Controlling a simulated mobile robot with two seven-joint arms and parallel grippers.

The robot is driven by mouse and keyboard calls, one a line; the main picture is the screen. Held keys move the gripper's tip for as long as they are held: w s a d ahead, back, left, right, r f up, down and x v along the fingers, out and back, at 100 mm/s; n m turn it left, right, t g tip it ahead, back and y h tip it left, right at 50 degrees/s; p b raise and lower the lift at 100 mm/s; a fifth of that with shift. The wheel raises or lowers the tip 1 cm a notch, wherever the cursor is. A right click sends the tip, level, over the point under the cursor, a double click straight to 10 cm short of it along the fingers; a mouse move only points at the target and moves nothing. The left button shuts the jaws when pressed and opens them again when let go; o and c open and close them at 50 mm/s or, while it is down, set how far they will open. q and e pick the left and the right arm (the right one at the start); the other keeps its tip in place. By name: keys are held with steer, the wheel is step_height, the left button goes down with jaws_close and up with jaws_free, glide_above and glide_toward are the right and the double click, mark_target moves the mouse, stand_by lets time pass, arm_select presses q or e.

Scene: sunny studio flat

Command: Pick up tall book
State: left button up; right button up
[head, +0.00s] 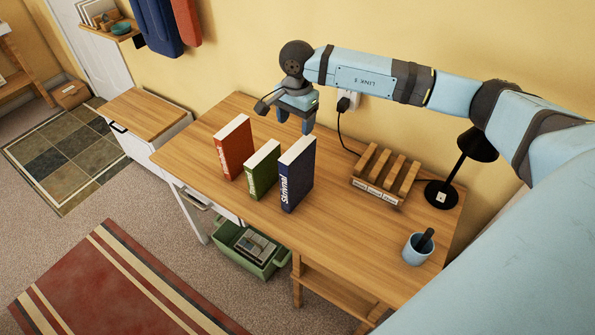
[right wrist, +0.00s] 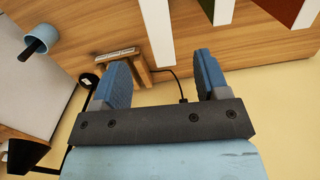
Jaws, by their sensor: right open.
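Three books stand upright on the wooden desk. The blue book (head: 298,172), with white lettering on its spine, looks the tallest. The green book (head: 262,170) is shorter and stands to its left. The red book (head: 235,147) is farther left. My right gripper (head: 295,120) is open and empty, just behind and above the blue book, apart from it. In the right wrist view its two fingers (right wrist: 161,68) are spread, and the white page edge of the blue book (right wrist: 157,32) lies beyond them. My left gripper is not in view.
The desk (head: 335,225) also holds a slotted wooden rack (head: 386,176), a black lamp (head: 441,194) and a blue cup (head: 417,249) to the right. A wall plug (head: 344,103) with a cable is behind. Bare desk lies between the blue book and rack.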

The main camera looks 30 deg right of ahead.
mark_target(298, 148)
steer(key=shift+w+d+f, duration=0.1)
steer(key=shift+d+f, duration=0.05)
steer(key=shift+d, duration=0.3)
step_height(298, 148, down, 8)
steer(key=shift+r+p, duration=0.2)
steer(key=shift+p, duration=0.55)
step_height(298, 148, down, 5)
steer(key=shift+a+r+p, duration=0.1)
steer(key=shift+p, duration=0.85)
steer(key=shift+f, duration=0.3)
steer(key=shift+r, duration=0.1)
jaws_close()
